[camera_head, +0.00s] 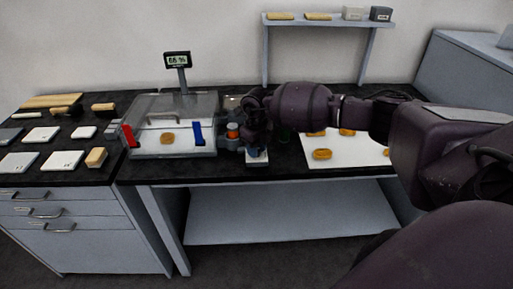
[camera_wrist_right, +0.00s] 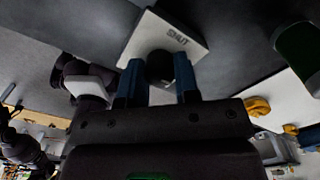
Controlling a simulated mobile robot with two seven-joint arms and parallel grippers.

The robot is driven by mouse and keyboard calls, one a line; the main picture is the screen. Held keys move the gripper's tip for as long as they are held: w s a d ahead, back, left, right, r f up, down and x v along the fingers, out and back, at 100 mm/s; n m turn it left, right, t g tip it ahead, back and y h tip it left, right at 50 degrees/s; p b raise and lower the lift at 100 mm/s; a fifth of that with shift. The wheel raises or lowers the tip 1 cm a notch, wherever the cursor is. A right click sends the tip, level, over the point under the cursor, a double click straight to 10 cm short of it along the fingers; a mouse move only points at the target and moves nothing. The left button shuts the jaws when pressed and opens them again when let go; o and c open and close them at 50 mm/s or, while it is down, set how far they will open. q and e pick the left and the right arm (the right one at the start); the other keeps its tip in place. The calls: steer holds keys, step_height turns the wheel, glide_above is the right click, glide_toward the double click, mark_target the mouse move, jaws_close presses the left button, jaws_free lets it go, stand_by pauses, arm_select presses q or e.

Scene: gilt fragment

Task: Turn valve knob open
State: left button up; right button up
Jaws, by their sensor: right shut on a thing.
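The valve knob (camera_wrist_right: 160,66) is dark and round in the right wrist view, in front of a white plate (camera_wrist_right: 150,32) marked "SHUT". My right gripper (camera_wrist_right: 158,82) has its two blue fingers on either side of the knob and is shut on it. In the head view my right gripper (camera_head: 256,138) reaches in from the right over the counter, beside the clear-sided case. It hides the knob there; a small white plate (camera_head: 257,158) shows just below it. My left gripper is not in view.
A clear case (camera_head: 172,108) with a red and a blue handle holds a gold piece (camera_head: 167,138). A display (camera_head: 177,60) stands behind it. A white mat (camera_head: 345,158) with several gold pieces lies to the right. Pale tiles and wooden blocks cover the left counter. A shelf (camera_head: 330,19) stands behind.

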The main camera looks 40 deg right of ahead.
steer(key=o, duration=0.9)
step_height(320, 180, up, 11)
steer(key=shift+f, duration=0.1)
stand_by(0.5)
